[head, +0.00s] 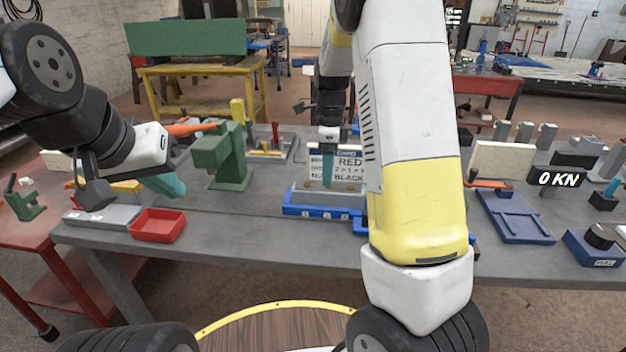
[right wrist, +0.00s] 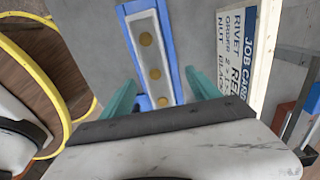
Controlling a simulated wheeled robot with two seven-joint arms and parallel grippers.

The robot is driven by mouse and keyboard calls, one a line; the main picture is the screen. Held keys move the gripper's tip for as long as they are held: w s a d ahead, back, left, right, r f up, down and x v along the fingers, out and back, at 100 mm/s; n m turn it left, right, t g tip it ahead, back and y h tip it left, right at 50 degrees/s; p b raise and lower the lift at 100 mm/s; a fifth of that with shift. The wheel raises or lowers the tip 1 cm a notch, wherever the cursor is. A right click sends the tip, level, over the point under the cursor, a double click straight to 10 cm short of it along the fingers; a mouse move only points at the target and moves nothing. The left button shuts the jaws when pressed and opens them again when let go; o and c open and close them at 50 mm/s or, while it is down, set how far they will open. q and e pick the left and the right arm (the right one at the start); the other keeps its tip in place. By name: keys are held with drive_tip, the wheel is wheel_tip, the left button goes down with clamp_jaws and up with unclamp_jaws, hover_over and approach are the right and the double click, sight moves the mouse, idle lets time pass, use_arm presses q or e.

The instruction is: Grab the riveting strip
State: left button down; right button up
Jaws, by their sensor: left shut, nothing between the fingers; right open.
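The riveting strip (right wrist: 148,55) is a pale grey bar with brass-coloured round spots, lying in a long blue fixture (right wrist: 127,12). In the head view the blue fixture (head: 300,211) sits near the front of the bench, in front of the job card. My right gripper (head: 328,166) is open above the fixture. In the right wrist view its teal fingers (right wrist: 160,92) are spread on either side of the strip and fixture, apart from the strip. My left gripper (head: 168,186) is shut and empty above the bench's left part, near the red tray.
The job card (head: 348,165) stands behind the fixture. A red tray (head: 158,226) and a green press (head: 222,160) are on the left. A blue plate (head: 515,218) and a 0 KN display (head: 557,179) are on the right. Grey bench top is clear between the red tray and fixture.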

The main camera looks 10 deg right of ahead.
sight(329, 189)
drive_tip(key=f, duration=0.4)
drive_tip(key=s+f, duration=0.1)
drive_tip(key=f, duration=0.1)
drive_tip(key=shift+f, duration=0.3)
drive_tip(key=shift+r, duration=0.1)
clamp_jaws()
